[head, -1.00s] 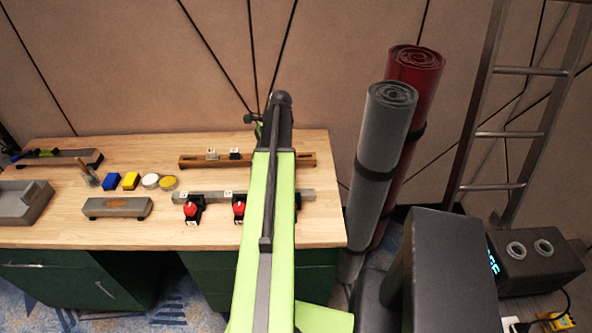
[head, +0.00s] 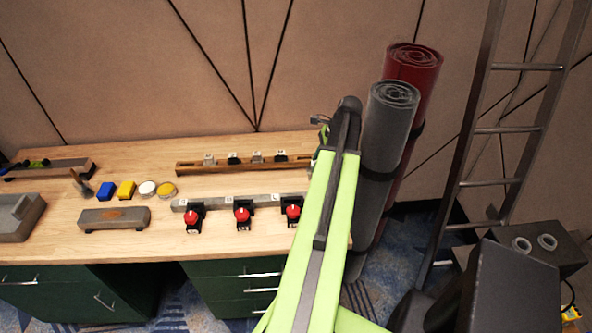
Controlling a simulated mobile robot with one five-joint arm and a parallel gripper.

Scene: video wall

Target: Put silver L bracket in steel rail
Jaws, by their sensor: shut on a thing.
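The steel rail (head: 268,201) is a grey bar lying along the table, with several black, red-knobbed clamps on its front. Behind it, a wooden rail (head: 192,167) carries several small silver and black pieces; one silver piece (head: 209,159) is near its left end. My gripper (head: 318,121) is at the far end of my green arm, above and beyond the right end of the rails, mostly hidden by the arm. It is shut on a small grey piece, too small and covered to tell its shape. The right ends of both rails are close to or behind my arm.
Rolled grey (head: 385,130) and red mats stand right of the table, close to my arm. A ladder (head: 513,129) leans further right.

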